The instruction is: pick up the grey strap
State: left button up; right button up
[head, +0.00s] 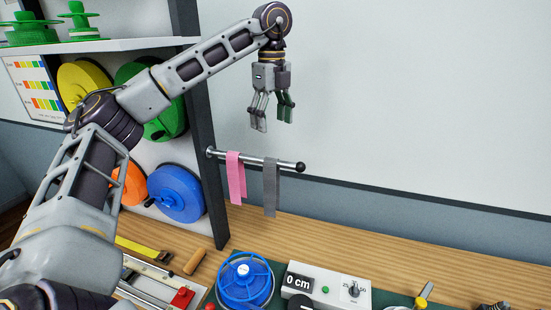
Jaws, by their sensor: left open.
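The grey strap (270,187) hangs over a metal rod near its right, ball-tipped end in the head view. The pink strap (236,178) hangs to its left on the same rod (255,160). My left gripper (273,123) points down, open and empty, above the rod and the straps. It is apart from both straps, with a clear gap below its fingertips. At the lower right edge a small dark part (494,306) shows, possibly my right gripper; its fingers cannot be made out.
Below on the bench are a blue spool (245,281) and a box reading 0 cm (328,284). The wall right of the rod is clear.

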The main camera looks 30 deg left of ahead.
pick_arm(q)
send_over(272, 161)
jog(key=shift+w+a+f, duration=0.15)
jog(key=shift+f, duration=1.1)
jog(key=shift+w+a+f, duration=0.1)
jog(key=shift+f, duration=2.1)
jog(key=shift+f+b, duration=1.05)
jog(key=shift+f, duration=0.4)
jog(key=shift+f+b, duration=0.95)
jog(key=shift+f, duration=0.55)
jog(key=shift+c, duration=0.3)
